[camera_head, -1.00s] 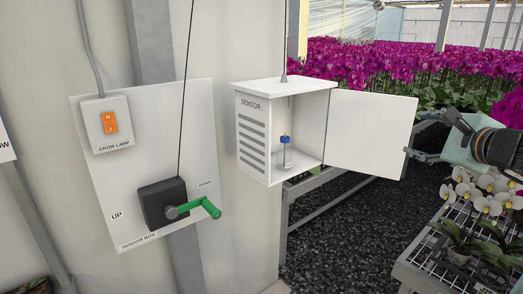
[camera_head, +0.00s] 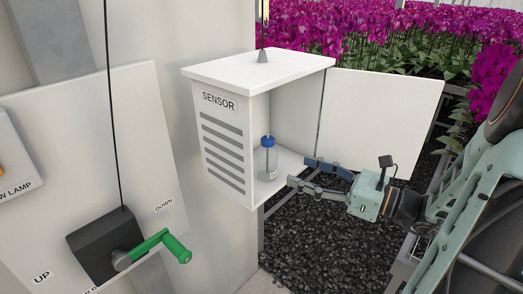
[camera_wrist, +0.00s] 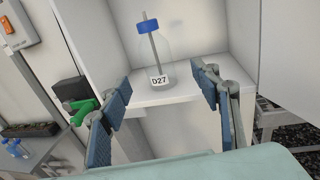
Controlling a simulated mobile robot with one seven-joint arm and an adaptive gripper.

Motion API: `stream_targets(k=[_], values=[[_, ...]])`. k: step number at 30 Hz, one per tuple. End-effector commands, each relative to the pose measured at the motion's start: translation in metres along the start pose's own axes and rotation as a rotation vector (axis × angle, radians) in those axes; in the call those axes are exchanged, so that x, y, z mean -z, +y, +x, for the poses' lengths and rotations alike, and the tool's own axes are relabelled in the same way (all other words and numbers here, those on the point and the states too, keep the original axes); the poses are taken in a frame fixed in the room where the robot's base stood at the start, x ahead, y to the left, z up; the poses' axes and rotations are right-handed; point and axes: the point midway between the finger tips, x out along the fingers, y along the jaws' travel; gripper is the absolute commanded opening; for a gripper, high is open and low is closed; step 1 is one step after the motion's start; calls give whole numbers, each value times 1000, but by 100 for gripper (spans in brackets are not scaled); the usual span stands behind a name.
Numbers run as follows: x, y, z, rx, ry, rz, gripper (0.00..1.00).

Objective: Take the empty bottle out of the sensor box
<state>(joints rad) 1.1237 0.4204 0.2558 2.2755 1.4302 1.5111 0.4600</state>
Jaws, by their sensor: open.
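The sensor box (camera_head: 222,150) is a white louvred box labelled SENSOR, with its door (camera_head: 385,120) swung open to the right. A clear bottle (camera_head: 268,160) with a blue cap stands upright on the box floor; a thin grey rod shows inside or behind it. In the wrist view the bottle (camera_wrist: 152,62) carries a label reading D27 and looks empty. My gripper (camera_head: 299,173) is open just outside the box opening, to the right of the bottle and apart from it. In the wrist view its fingers (camera_wrist: 160,85) are spread either side of the bottle, which is farther in.
A green crank handle (camera_head: 172,245) on a black winch box (camera_head: 103,245) sits on the wall panel at left. A cable rises from the sensor box roof. The open door stands close behind my gripper. Dark gravel (camera_head: 310,235) lies below.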

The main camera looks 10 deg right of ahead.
Motion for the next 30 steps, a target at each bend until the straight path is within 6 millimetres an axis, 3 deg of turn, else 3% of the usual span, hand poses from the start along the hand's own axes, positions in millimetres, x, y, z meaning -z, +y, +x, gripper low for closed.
stream_targets(k=[24,30], values=[[-6,6,100,-7,-14,12,57],[-5,5,108,-5,-13,11,57]])
